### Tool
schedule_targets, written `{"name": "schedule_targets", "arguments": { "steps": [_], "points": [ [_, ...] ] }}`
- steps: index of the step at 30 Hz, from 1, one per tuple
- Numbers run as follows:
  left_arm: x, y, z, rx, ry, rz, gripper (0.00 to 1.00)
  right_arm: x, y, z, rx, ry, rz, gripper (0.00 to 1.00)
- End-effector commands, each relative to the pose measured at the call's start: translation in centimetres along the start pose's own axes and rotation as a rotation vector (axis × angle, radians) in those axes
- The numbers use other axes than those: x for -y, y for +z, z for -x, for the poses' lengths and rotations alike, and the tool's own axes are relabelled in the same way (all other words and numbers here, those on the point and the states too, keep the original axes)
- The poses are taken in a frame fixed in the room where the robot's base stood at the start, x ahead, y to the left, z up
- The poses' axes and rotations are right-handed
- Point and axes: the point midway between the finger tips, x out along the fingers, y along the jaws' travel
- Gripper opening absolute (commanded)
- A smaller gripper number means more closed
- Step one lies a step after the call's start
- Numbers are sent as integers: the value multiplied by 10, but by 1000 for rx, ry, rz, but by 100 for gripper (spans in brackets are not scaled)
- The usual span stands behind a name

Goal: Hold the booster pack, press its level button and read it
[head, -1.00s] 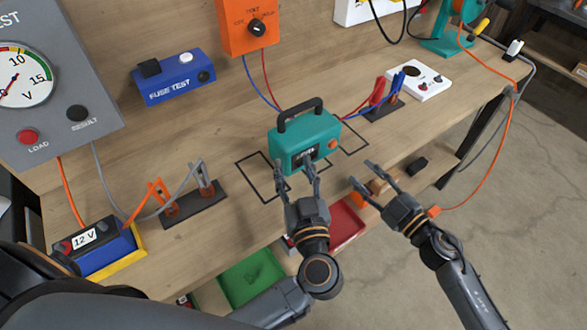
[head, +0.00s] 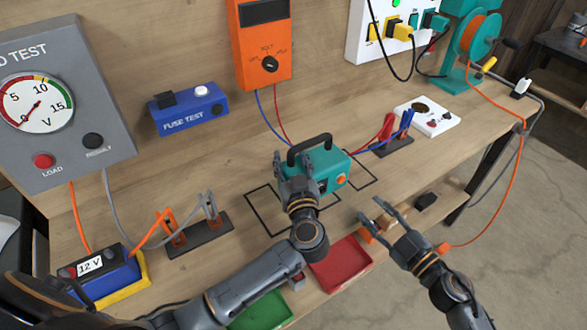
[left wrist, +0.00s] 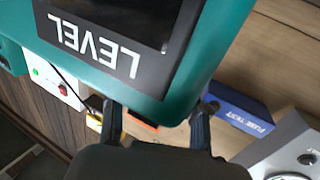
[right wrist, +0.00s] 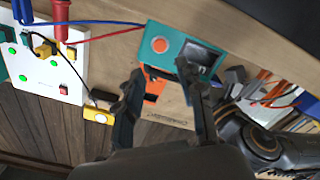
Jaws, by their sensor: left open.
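The teal booster pack (head: 330,164) stands upright on the bench, with a dark handle (head: 309,148) on top. Its round orange button (head: 341,181) is uncovered and also shows in the right wrist view (right wrist: 160,45). My left gripper (head: 294,160) is open at the pack's left end and hides part of its front. In the left wrist view the pack's dark panel with the word LEVEL (left wrist: 95,45) fills the top, close beyond the fingers; contact cannot be told. No reading is legible on its screen. My right gripper (head: 376,208) is open and empty, apart from the pack, at the bench's front edge.
Black outlines (head: 262,212) mark the bench around the pack. A clip stand (head: 394,147) is right of it, another (head: 200,236) left. A blue fuse tester (head: 188,110) and orange meter (head: 262,50) are behind. Red (head: 342,264) and green trays lie below the front edge.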

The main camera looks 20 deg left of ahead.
Motion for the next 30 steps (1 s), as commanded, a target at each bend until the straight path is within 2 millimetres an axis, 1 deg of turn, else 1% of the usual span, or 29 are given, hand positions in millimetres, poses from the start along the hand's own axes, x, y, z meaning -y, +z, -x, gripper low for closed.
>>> {"name": "schedule_targets", "arguments": {
  "steps": [9,11,12,14,15,16,23,24,26,27,28,29,30],
  "points": [
    [0,0,-3,0,0,0,46,0,0,0,0,0,0,38],
    [0,0,-3,0,0,0,33,0,0,0,0,0,0,38],
    [0,0,-3,0,0,0,25,0,0,0,0,0,0,38],
    [0,0,-2,0,0,0,13,0,0,0,0,0,0,38],
    [0,0,-2,0,0,0,5,0,0,0,0,0,0,38],
    [0,0,-2,0,0,0,0,0,0,0,0,0,0,38],
    [0,0,-2,0,0,1,0,0,0,0,0,0,0,38],
    [0,0,-2,0,0,1,0,0,0,0,0,0,0,30],
    [0,0,-2,0,1,2,0,0,0,0,0,0,0,17],
    [0,0,-2,0,1,2,0,0,0,0,0,0,0,9],
    [0,0,-2,0,1,2,0,0,0,0,0,0,0,3],
    [0,0,-2,0,1,2,0,0,0,0,0,0,0,0],
    [0,0,-2,1,1,3,0,0,0,0,0,0,0,0]
  ]
}}
